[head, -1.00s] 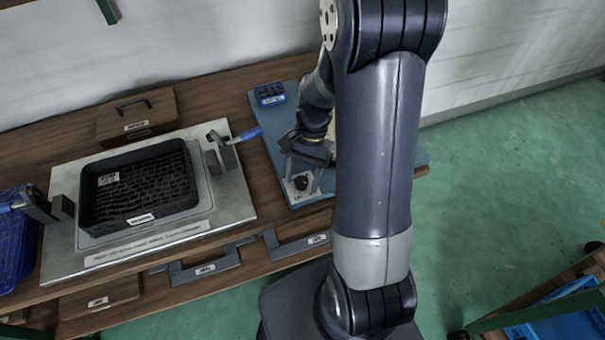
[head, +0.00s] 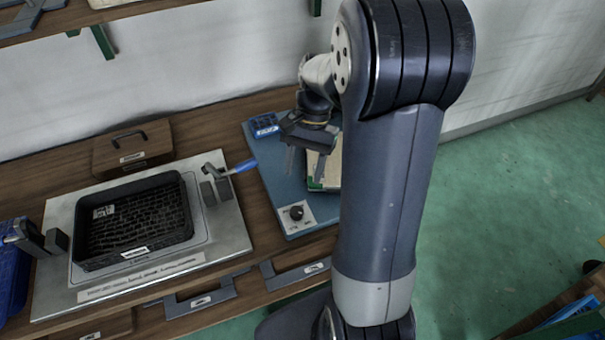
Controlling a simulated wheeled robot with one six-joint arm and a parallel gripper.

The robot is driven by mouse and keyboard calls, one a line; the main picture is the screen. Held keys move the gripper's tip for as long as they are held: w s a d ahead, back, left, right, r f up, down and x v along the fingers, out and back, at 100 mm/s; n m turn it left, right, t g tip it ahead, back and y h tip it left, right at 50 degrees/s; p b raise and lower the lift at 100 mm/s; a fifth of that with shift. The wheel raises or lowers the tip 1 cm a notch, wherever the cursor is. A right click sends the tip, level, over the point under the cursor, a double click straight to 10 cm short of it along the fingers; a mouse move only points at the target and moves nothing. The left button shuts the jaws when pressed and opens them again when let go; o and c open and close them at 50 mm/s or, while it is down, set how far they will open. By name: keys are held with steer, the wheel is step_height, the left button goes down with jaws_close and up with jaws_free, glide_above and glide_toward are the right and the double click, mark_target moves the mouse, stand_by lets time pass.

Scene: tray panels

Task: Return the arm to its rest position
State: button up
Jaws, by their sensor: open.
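My gripper (head: 305,171) is open and empty, with its two fingers pointing down above the blue mat (head: 270,179). It hangs beyond a white plate with a black knob (head: 297,213), apart from it. My arm's large links cover the right part of the mat. A green and cream object (head: 331,172) lies behind the gripper, partly hidden by the arm.
A black tray (head: 84,259) sits on a metal plate (head: 235,232) between two clamps, one with a blue handle (head: 244,166). A wooden box (head: 158,139) stands behind it. A blue bin (head: 12,285) is at the left. Green floor (head: 500,190) is open at the right.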

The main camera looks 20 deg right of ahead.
mark_target(297, 211)
steer(key=x, duration=1)
steer(key=shift+f+b, duration=0.35)
steer(key=shift+a+f, duration=0.1)
